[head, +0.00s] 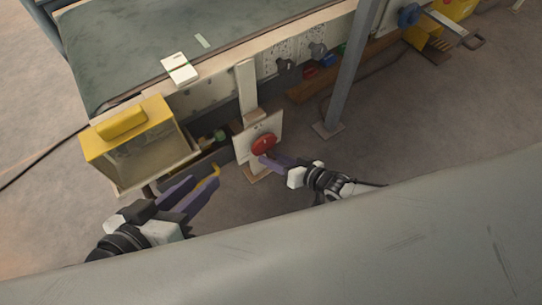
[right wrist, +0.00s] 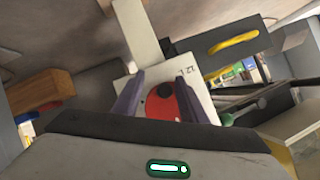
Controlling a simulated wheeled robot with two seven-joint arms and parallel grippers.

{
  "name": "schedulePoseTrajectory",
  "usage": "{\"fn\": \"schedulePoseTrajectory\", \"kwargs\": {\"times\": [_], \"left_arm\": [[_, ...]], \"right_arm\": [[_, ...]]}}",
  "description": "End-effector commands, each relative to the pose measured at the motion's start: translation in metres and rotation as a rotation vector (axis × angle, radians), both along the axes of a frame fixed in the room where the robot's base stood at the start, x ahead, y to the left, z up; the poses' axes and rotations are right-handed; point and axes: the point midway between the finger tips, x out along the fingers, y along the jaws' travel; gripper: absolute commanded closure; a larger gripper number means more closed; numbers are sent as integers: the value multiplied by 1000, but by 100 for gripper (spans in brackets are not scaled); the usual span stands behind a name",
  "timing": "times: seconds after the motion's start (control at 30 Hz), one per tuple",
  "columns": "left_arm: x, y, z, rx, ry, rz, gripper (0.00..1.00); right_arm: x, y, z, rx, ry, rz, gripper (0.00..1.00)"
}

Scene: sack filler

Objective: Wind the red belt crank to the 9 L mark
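The red belt crank (head: 264,143) is a round red disc on a white plate (head: 245,146), on a post at the bench's front. In the right wrist view the red disc (right wrist: 158,104) has a dark round spot, and the plate carries a "12 L" mark (right wrist: 190,71). No 9 L mark or pointer is readable. My right gripper (head: 266,160) is at the crank's lower edge; in its wrist view its fingers (right wrist: 158,80) stand apart with the disc between and behind them. Contact cannot be told. My left gripper (head: 202,184) is open and empty, below the yellow-topped box.
A yellow-topped box (head: 127,128) stands left of the crank. A yellow hooked piece (head: 216,171) is close to my left fingertips. A grey upright post (head: 346,75) rises to the right. The green belt (head: 150,45) lies behind. Open floor lies right of the crank.

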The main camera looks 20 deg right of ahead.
Motion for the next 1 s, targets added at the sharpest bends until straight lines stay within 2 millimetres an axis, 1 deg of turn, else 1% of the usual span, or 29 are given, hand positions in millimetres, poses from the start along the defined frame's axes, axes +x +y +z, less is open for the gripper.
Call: {"fn": "schedulePoseTrajectory", "kwargs": {"times": [0.03,0.57,0.77,1.0], "left_arm": [[0,0,0,0,0,0,69],[1,-1,3,-4,-3,2,69],[0,0,13,-3,-2,1,69],[0,-1,24,-2,-1,-1,69]], "right_arm": [[11,14,17,31,-33,7,53],[10,14,17,30,-34,9,53],[2,8,24,28,-32,8,53],[-13,-5,28,21,-25,6,53]]}}
